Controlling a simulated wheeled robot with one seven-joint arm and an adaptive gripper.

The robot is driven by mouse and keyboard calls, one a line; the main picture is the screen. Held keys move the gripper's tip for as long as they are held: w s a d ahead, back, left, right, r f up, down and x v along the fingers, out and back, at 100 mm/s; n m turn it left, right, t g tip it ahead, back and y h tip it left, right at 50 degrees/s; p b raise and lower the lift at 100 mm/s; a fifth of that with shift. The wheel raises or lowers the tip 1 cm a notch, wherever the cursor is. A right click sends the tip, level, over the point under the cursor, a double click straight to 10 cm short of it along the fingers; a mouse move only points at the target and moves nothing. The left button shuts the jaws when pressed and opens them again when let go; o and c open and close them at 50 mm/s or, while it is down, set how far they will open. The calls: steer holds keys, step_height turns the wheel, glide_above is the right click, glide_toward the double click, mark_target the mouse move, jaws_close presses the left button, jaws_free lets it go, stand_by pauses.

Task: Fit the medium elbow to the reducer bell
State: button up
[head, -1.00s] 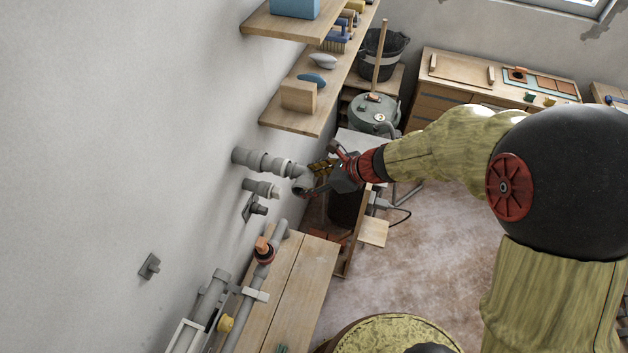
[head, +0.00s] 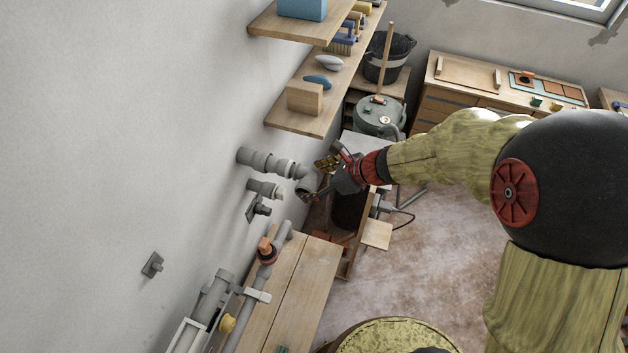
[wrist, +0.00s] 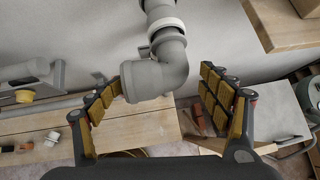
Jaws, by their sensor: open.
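The grey medium elbow (wrist: 172,72) hangs at the end of the wall pipe, its upper end against the white-ringed reducer bell (wrist: 165,27). No gap shows between them in the wrist view. The elbow's wide open end faces down and left. In the head view, the elbow (head: 306,187) sits at the outer end of the reducer bell (head: 283,167). My gripper (wrist: 162,76) is open, with one yellow-padded finger on each side of the elbow. The right finger is clear of it; the left is close to its wide end, and contact there is unclear. My gripper (head: 321,178) also shows in the head view.
Below the elbow, a smaller capped pipe stub (head: 265,189) and a dark wall fitting (head: 257,207) stick out. A wooden bench (head: 306,268) with pipework lies lower down. A wooden shelf (head: 297,120) juts out above. Open floor (head: 410,240) lies to the right.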

steer(key=v, duration=1.2)
stand_by(0.4)
steer(key=s+d+f+n+h+b, duration=0.4)
steer(key=s+n+b, duration=0.4)
steer(key=n+b, duration=0.3)
steer(key=s+d+f+n+t+h+b, duration=0.1)
steer(key=s+d+f+n+h+b, duration=0.2)
steer(key=s+d+f+n+b, duration=0.4)
steer(key=s+f+n+b, duration=0.1)
steer(key=s+n+b, duration=0.1)
steer(key=n+b, duration=0.3)
steer(key=shift+s+d+f+n+h, duration=0.2)
steer(key=shift+s+f+n+h, duration=0.1)
steer(key=shift+h, duration=0.1)
